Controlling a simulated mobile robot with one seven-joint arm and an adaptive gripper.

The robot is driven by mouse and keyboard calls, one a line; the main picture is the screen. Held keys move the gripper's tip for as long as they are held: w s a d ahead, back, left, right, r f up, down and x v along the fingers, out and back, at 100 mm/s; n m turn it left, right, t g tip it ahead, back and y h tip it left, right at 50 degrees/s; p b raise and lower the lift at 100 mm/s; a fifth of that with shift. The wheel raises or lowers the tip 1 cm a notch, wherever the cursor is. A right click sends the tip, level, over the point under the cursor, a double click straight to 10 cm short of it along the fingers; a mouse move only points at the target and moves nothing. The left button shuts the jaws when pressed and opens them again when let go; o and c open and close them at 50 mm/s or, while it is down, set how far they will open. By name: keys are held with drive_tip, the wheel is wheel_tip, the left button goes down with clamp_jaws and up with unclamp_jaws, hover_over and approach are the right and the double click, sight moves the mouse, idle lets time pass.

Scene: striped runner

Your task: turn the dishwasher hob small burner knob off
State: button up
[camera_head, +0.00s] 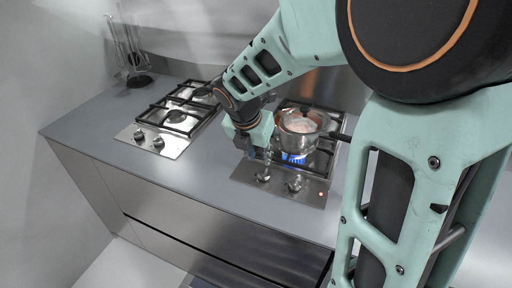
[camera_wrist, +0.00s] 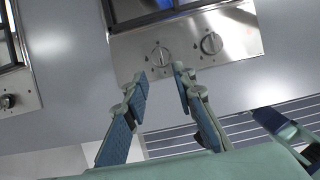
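The right hob (camera_head: 240,172) has two round metal knobs on its front strip. The left knob (camera_head: 263,175) also shows in the wrist view (camera_wrist: 160,56), just beyond my fingertips. The right knob (camera_head: 295,183) is beside it, also in the wrist view (camera_wrist: 211,43). Blue flame (camera_head: 293,157) burns under a pot (camera_head: 301,124) on this hob. I cannot tell which knob belongs to the small burner. My gripper (camera_wrist: 161,84) is open and empty, its two fingers apart, lined up with the left knob. No contact with it is visible. My arm hides part of the hob in the head view.
A second hob (camera_head: 170,146) with two knobs stands to the left, no flame visible. A small red light (camera_head: 320,193) is on the right hob's strip. Grey counter (camera_head: 100,125) is clear between and around the hobs. A utensil stand (camera_head: 138,80) is at the back left.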

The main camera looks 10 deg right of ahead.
sight(264, 171)
drive_tip(key=b+x, duration=0.1)
drive_tip(key=x, duration=0.8)
drive_tip(key=shift+f+b, duration=0.15)
drive_tip(key=shift+b, duration=0.25)
drive_tip(key=shift+c, duration=0.4)
